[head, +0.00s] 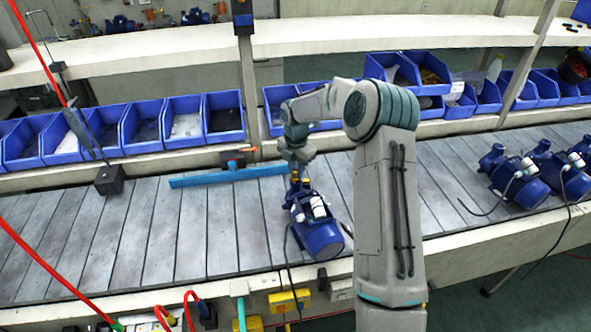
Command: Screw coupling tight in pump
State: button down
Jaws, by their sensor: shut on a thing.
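A blue pump (316,226) with a white box on its side sits on the slatted conveyor, in front of my arm and left of its upright link. The fingers are small in this view and partly merge with the coupling. How far the coupling sits in the pump's port cannot be told.
Several more blue pumps (522,182) stand on the conveyor at the right. A blue bar (228,175) lies behind the pump. Blue bins (165,122) line the back. Red hoses (50,265) cross the left.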

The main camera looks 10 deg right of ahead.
jog(key=shift+m, duration=1.2)
jog(key=shift+m+b, duration=0.8)
jog(key=shift+m, duration=0.9)
jog(key=shift+f+m+b, duration=0.15)
jog(key=shift+m+b, duration=0.2)
jog(key=shift+m, duration=1.35)
jog(key=m+b, duration=0.1)
jog(key=m, duration=0.2)
jog(key=shift+m, duration=0.3)
